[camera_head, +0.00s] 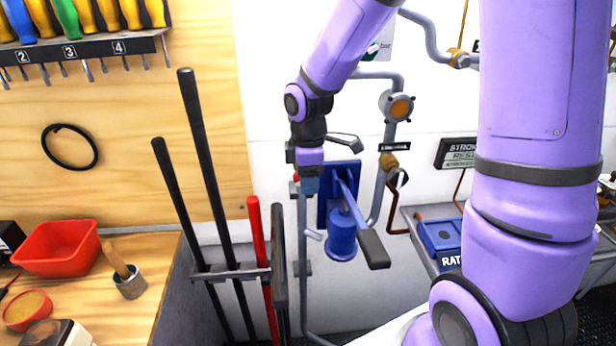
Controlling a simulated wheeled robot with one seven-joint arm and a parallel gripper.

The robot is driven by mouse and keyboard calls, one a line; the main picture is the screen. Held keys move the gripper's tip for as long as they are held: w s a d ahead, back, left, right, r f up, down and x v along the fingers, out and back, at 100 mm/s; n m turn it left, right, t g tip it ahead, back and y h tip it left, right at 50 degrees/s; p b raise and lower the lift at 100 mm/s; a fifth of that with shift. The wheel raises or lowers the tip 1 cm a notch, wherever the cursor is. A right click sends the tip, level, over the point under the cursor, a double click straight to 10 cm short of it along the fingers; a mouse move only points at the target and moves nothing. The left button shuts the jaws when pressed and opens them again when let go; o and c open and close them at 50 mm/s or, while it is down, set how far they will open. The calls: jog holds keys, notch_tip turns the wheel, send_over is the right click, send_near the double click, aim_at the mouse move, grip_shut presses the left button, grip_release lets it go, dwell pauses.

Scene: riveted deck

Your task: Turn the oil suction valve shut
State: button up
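My purple arm comes down from the top, and its end, my gripper (310,186), is beside the upper left of a blue hand pump (342,236). The fingers are small and partly hidden, so I cannot tell if they are open or touching anything. A brass valve (388,162) with a dark looped handle (399,179) sits on the grey pipe to the right, under a black label too small to read. A grey lever (345,142) shows just right of my wrist, and a bit of red (295,178) is at the gripper's left. I cannot tell which is the oil suction valve.
A round orange-faced fitting (400,107) is on the pipe above. The pump's dark-ended lever (373,248) juts forward. Long bars stand in a rack (235,274) at left, beside a wooden bench with a red tray (58,247). My arm blocks much of the right side.

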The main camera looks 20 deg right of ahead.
notch_tip(320, 180, up, 11)
jog(key=shift+f, duration=0.1)
dwell(0.7)
